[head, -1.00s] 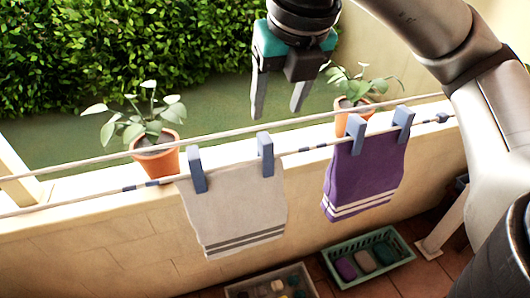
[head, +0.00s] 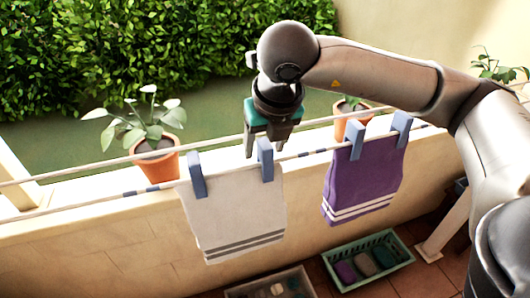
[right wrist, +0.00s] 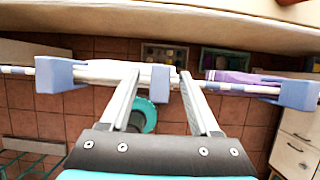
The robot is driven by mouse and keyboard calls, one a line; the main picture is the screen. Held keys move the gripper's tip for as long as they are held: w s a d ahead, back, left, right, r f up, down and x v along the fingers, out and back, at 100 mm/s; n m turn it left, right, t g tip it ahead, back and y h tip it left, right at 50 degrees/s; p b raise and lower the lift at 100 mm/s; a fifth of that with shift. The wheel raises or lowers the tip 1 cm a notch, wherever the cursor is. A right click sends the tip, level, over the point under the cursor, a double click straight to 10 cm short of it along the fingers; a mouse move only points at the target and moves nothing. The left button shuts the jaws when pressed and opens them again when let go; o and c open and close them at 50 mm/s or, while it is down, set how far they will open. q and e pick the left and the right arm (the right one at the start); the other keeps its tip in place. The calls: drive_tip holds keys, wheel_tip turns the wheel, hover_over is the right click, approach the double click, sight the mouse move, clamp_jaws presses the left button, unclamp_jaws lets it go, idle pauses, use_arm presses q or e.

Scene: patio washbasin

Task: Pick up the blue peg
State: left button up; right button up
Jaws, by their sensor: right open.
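Several blue pegs clip cloths to the front line. Two hold the white cloth (head: 235,215), a left peg (head: 197,175) and a right peg (head: 265,160); two hold the purple cloth (head: 362,182), a left peg (head: 355,140) and a right peg (head: 401,130). My right gripper (head: 264,150) is open and points down just above and behind the white cloth's right peg. In the right wrist view, this peg (right wrist: 160,83) shows in the gap between the open fingertips (right wrist: 160,76). Nothing is gripped. My left gripper is out of view.
A second line runs behind the first, close to my right gripper. Potted plants (head: 156,160) stand on the wall ledge behind. A green crate (head: 395,252) and a grey tray (head: 270,288) lie on the floor below. A teal round vessel (right wrist: 152,113) shows under the gripper.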

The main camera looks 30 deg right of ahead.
clamp_jaws()
idle(0.5)
